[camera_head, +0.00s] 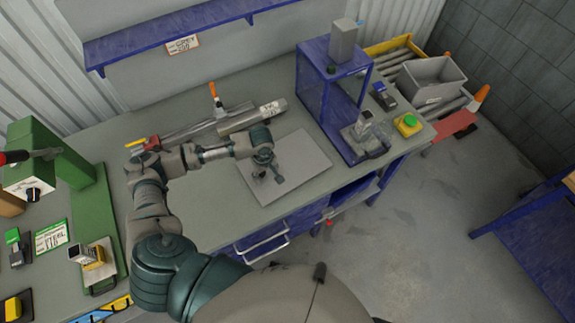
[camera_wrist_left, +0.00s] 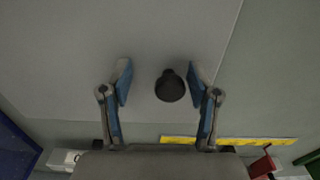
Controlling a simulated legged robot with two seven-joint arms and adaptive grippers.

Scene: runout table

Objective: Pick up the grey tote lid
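The grey tote lid (camera_head: 308,165) is a flat, pale square panel lying on the workbench, left of the blue frame. In the left wrist view the lid (camera_wrist_left: 70,60) fills much of the picture, with a dark round knob (camera_wrist_left: 170,86) standing on it. My left gripper (camera_head: 275,178) is above the lid, pointing down, and hides part of it. In the left wrist view its two fingers (camera_wrist_left: 159,70) are apart, with the knob showing between them. I cannot tell how far the fingertips are above the lid. My right gripper is not in view.
A blue frame (camera_head: 314,88) stands right of the lid, with a yellow button box (camera_head: 407,124) beyond it. A metal bar assembly (camera_head: 250,117) lies behind. A green machine (camera_head: 90,205) stands at the left. A grey tote (camera_head: 432,82) sits on rollers at the back right.

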